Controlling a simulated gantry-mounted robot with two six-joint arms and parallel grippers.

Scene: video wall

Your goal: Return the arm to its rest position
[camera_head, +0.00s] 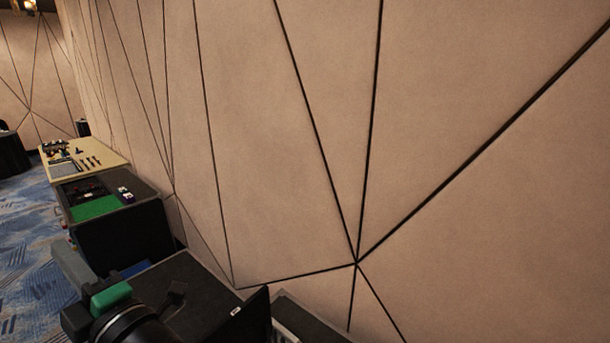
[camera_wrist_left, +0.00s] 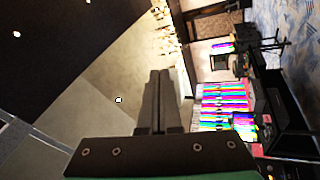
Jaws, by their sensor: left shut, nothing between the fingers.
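My left gripper (camera_head: 66,258) shows at the lower left of the head view, with a grey part beyond a green block and a black round wrist. In the left wrist view its two dark fingers (camera_wrist_left: 158,78) lie together, shut, with nothing between them. They point away from the wrist into open air and touch nothing that I can see. My right gripper is in neither view.
A black-sided table (camera_head: 120,240) with a green mat (camera_head: 96,208) stands beyond the gripper, along the beige wall (camera_head: 280,150). A pale table (camera_head: 105,157) stands farther back. Blue patterned carpet (camera_head: 25,240) is open at left. Bright striped screens (camera_wrist_left: 222,100) show in the wrist view.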

